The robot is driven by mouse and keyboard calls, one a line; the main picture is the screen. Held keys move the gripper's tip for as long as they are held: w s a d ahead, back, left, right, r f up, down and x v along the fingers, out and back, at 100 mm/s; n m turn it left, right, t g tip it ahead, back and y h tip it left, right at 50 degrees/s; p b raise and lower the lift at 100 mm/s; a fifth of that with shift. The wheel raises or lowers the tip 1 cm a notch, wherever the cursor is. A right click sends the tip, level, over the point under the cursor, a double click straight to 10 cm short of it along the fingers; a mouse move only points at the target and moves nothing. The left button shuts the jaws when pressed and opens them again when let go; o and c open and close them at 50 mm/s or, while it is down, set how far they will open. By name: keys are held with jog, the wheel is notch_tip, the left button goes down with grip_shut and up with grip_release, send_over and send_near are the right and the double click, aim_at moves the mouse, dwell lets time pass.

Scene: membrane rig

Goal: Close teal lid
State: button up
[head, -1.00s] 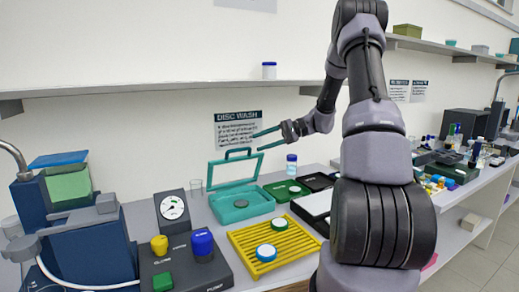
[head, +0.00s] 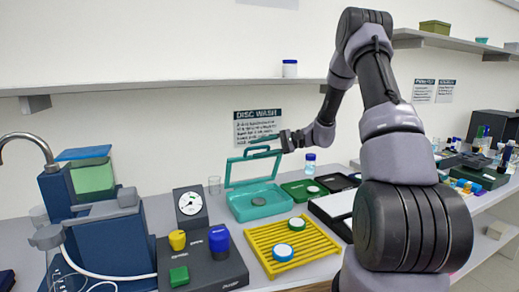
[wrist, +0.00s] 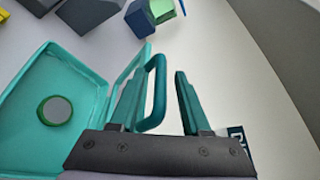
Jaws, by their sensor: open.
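The teal lid (head: 228,172) is a frame with a clear middle and a loop handle (wrist: 159,92) on its edge. It stands open, upright at the back of the teal tray (head: 238,211). A grey disc (head: 258,201) lies in the tray; in the wrist view it has a green rim (wrist: 57,110). My gripper (head: 264,144) is at the top of the lid. In the wrist view my gripper (wrist: 158,88) is open, with the handle between its fingers, closer to the left one. Whether a finger touches the handle I cannot tell.
A yellow rack (head: 318,243) with white-topped discs is in front of the tray. A dark pump box (head: 215,270) with knobs and a dial gauge (head: 190,208) stand left. A green tray (head: 301,191) is to the right. A shelf (head: 180,87) runs above.

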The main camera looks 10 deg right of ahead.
grip_shut()
dwell(1.5)
